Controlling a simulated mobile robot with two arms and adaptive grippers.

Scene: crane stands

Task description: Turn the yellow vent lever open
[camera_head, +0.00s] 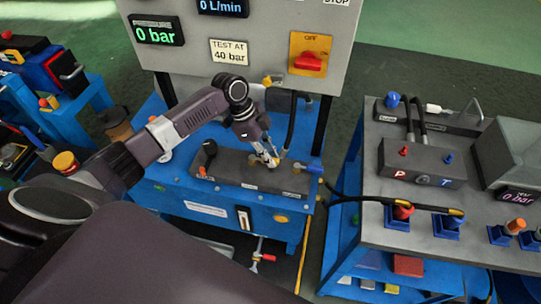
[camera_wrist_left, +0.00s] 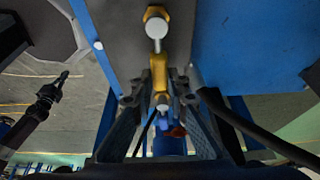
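My left gripper (camera_head: 266,158) reaches down to the dark grey block on the blue bench (camera_head: 170,205), below the control panel. In the left wrist view, its two fingers (camera_wrist_left: 161,90) close in on both sides of a yellow lever (camera_wrist_left: 160,75), which appears to be the vent lever. The fingertips look tight against it, though dark shadow hides the exact contact. A yellow hex fitting with a round pale knob (camera_wrist_left: 156,25) is just above it in that view. In the head view the lever is mostly hidden by the gripper. My right gripper is not seen.
The grey panel (camera_head: 185,58) with "0 bar" and an orange-red switch (camera_head: 309,62) stands behind my left gripper. A black hose (camera_wrist_left: 255,135) runs close beside the right finger. Another bench (camera_head: 400,235) with couplings stands at the right. Floor lies between the benches.

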